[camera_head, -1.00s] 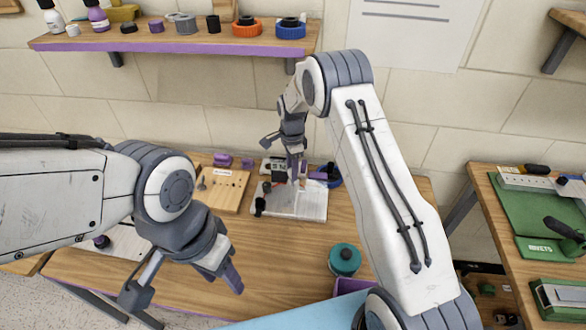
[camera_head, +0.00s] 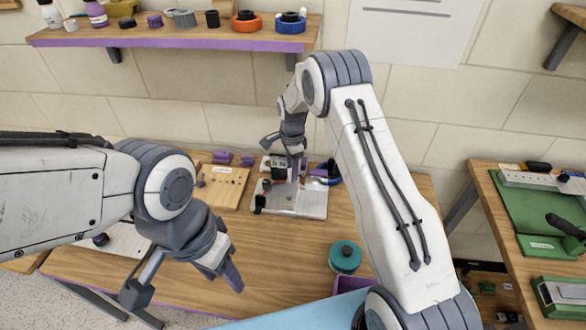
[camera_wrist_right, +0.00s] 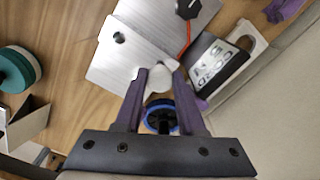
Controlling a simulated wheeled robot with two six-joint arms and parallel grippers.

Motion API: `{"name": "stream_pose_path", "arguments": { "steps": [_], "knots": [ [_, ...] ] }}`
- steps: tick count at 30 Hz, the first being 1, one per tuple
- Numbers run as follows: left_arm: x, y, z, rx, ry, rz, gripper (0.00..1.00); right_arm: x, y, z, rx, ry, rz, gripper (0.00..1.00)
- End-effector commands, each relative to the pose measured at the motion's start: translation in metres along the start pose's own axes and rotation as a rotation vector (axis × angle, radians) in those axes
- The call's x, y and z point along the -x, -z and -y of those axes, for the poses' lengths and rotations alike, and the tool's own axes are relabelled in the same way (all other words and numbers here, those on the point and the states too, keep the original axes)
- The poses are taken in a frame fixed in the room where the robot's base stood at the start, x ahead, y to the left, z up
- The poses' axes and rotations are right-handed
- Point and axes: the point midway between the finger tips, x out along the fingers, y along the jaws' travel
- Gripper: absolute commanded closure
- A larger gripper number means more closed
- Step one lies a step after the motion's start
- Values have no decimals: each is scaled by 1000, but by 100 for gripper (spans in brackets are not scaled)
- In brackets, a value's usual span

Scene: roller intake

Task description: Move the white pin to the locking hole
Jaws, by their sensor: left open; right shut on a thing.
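The white pin (camera_wrist_right: 160,78) shows in the right wrist view between the two purple fingertips of my right gripper (camera_wrist_right: 158,76), which is shut on it. The pin is over the edge of a silver metal plate (camera_wrist_right: 100,72). A dark round hole (camera_wrist_right: 119,38) is in the raised part of that plate, up and left of the pin; I cannot tell whether it is the locking hole. In the head view my right gripper (camera_head: 297,172) is low over the plate (camera_head: 312,202), and the pin is too small to make out. My left gripper (camera_head: 188,284) is open and empty above the front left table.
A black knob (camera_wrist_right: 189,8) on a red cord and a black labelled block (camera_wrist_right: 213,62) are close to the right gripper. A wooden board (camera_head: 222,187) lies left of the plate. The middle of the table is clear.

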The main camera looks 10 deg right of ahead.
Motion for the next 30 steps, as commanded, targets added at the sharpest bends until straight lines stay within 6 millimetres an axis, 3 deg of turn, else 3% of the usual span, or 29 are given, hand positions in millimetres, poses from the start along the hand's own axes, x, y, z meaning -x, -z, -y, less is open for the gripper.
{"name": "stream_pose_path", "arguments": {
  "steps": [30],
  "knots": [
    [-10,-1,1,0,0,0,50,-16,0,0,0,0,0,92]
  ]
}}
